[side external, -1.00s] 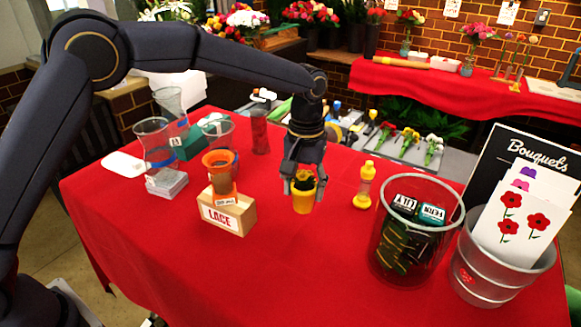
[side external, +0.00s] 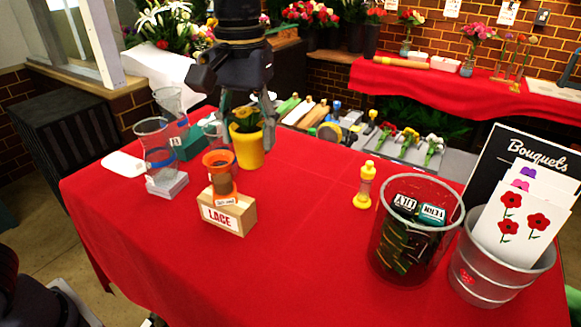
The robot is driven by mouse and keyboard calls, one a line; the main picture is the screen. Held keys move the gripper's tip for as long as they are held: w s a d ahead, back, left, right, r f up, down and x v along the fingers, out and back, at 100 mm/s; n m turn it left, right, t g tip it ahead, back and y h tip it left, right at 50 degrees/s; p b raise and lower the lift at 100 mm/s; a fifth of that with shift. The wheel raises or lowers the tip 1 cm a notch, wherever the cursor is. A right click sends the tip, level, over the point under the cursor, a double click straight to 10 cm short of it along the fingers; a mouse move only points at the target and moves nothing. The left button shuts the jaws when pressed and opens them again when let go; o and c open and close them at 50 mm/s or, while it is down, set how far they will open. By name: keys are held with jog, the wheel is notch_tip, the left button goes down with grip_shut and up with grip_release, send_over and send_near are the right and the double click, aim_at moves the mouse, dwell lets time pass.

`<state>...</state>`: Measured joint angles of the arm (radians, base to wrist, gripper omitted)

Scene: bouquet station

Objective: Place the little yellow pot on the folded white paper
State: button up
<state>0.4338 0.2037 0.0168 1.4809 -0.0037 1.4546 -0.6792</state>
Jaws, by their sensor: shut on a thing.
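The little yellow pot (side external: 249,150), with a small plant in it, hangs upright in my gripper (side external: 247,108). My gripper is shut on its upper part, one finger on each side. The pot is in the air above the back left part of the red table, behind and right of the orange cup. A flat white piece (side external: 124,164), which looks like the folded white paper, lies at the table's left edge, well left of the pot. Nothing rests on it.
Clear glasses (side external: 151,140), a paper stack (side external: 167,184) and a green box (side external: 188,143) stand between pot and white piece. A yellow bottle (side external: 364,187) and clear bin (side external: 414,230) stand right. The table's middle is clear.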

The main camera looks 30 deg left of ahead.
jog(key=shift+w+a+r, duration=0.1)
jog(key=shift+a+r, duration=0.15)
jog(key=shift+r, duration=0.35)
jog(key=shift+w+a+r, duration=0.1)
jog(key=shift+a+r, duration=0.1)
jog(key=shift+r, duration=0.35)
jog(key=w+a+n, duration=0.2)
jog(key=a+n, duration=0.7)
jog(key=a, duration=1.6)
jog(key=s+a+n, duration=0.4)
jog(key=s+a, duration=0.2)
jog(key=a, duration=0.4)
jog(key=s+a+n, duration=0.5)
jog(key=a, duration=0.5)
send_near(125, 163)
jog(key=shift+s+d+f, duration=0.2)
jog(key=shift+d, duration=0.1)
jog(key=shift+w+a+f, duration=0.1)
jog(key=shift+w+f, duration=0.05)
jog(key=shift+f, duration=1.55)
